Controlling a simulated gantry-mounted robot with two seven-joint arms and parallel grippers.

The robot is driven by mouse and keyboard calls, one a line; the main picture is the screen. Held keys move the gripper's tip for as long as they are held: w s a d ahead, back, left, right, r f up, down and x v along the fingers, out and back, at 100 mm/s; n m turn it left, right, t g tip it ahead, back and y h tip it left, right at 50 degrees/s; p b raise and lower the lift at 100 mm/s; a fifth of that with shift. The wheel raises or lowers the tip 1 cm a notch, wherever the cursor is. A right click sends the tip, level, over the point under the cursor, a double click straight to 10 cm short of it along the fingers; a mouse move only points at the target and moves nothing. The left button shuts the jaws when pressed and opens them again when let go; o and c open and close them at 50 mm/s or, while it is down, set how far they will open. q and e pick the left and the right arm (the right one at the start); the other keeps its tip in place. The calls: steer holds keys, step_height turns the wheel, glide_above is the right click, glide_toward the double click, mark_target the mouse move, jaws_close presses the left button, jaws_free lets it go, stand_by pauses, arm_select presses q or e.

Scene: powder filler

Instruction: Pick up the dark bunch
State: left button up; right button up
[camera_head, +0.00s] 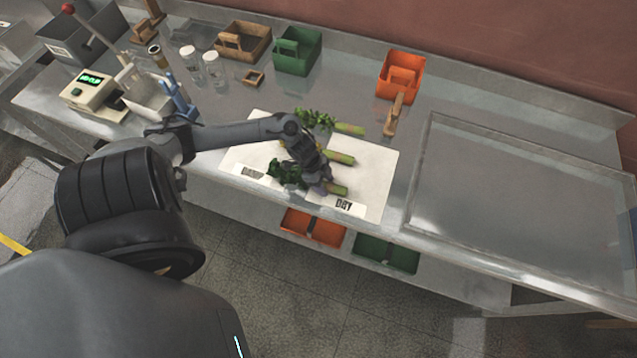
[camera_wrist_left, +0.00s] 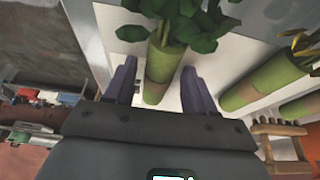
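Three leafy bunches with thick green stems lie on a white mat (camera_head: 375,175) on the metal table. The front one, the dark bunch (camera_head: 288,174), has dark green leaves to the left and its stem to the right. The middle bunch (camera_head: 342,158) is partly hidden by my arm. The back bunch (camera_head: 318,119) has brighter green leaves. My left gripper (camera_head: 322,176) is over the front bunch. In the left wrist view, my left gripper (camera_wrist_left: 158,82) is open, with its fingers on either side of the dark bunch's stem (camera_wrist_left: 161,68). My right gripper is not in view.
A wooden block tool (camera_head: 395,115) stands behind the mat's right side. Orange (camera_head: 399,75), green (camera_head: 297,50) and brown (camera_head: 242,43) carriers stand at the back. A clear raised-edge panel (camera_head: 520,205) lies to the right. A scale (camera_head: 95,93) and jars (camera_head: 214,68) stand left.

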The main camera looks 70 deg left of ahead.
arm_select(q)
steer(key=c, duration=0.7)
steer(key=shift+c, duration=0.2)
steer(key=shift+r, duration=0.15)
